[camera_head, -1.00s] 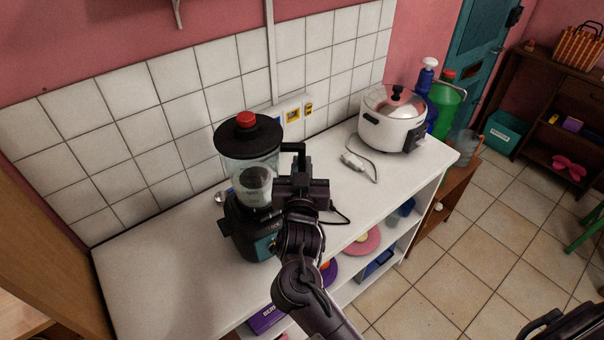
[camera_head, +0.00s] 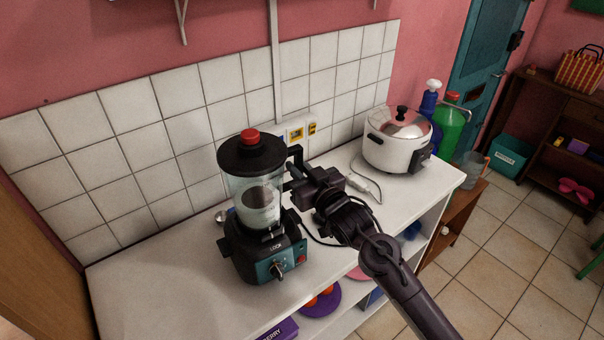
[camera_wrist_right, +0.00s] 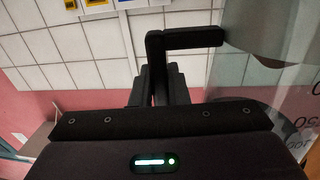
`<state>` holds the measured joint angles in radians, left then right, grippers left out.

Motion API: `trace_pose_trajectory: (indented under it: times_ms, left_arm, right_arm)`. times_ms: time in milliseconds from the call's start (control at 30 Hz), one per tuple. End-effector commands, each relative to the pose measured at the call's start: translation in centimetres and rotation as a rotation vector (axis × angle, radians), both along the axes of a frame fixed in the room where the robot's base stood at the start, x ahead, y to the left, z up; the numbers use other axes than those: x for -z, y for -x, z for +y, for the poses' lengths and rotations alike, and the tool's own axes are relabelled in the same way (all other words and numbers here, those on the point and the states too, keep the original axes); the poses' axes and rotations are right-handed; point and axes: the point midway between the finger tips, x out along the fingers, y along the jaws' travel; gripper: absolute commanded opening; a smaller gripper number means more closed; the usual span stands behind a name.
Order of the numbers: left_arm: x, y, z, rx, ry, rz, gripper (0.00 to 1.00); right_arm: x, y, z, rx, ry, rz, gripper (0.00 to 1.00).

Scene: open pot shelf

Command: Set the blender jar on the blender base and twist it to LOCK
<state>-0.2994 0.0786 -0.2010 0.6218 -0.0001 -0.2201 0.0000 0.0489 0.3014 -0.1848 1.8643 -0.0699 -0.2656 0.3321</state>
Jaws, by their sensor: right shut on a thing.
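The blender jar (camera_head: 240,190) is clear with markings, a black lid (camera_head: 252,153) and a red cap (camera_head: 249,136). It stands upright on the black blender base (camera_head: 248,262), with no gap visible between them. The base has a teal front panel with a knob (camera_head: 278,269) and a small white label above it, which seems to read LOCK. My right gripper (camera_head: 295,184) is shut on the jar's black handle (camera_head: 296,153), at the jar's right. In the right wrist view the handle (camera_wrist_right: 190,39) runs down between the fingers. My left gripper is out of view.
A white rice cooker (camera_head: 388,152) with its cord stands on the counter (camera_head: 150,275) to the right, near blue and green bottles (camera_head: 452,125). A tiled wall (camera_head: 190,135) is close behind. The counter left of the blender is clear. Lower shelves hold a purple plate (camera_head: 318,303).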

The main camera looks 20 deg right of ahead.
Motion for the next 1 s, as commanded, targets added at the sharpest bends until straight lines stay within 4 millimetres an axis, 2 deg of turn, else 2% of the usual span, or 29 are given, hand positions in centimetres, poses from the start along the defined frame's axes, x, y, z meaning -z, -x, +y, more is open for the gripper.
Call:
trace_pose_trajectory:
  times_ms: [467, 500, 667, 1000]
  left_arm:
    - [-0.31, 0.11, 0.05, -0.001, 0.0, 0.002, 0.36]
    - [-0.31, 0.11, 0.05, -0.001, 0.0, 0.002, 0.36]
    - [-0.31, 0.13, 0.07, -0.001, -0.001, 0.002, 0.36]
    - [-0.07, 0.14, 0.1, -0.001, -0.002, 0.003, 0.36]
  right_arm:
    - [-0.23, -0.61, 0.23, -0.06, -0.003, -0.005, 0.0]
    - [-0.23, -0.61, 0.24, -0.06, -0.003, -0.005, 0.18]
    - [-0.14, -0.6, 0.23, -0.059, -0.002, -0.004, 0.39]
    - [0.34, -0.21, 0.12, -0.059, 0.003, 0.003, 0.4]
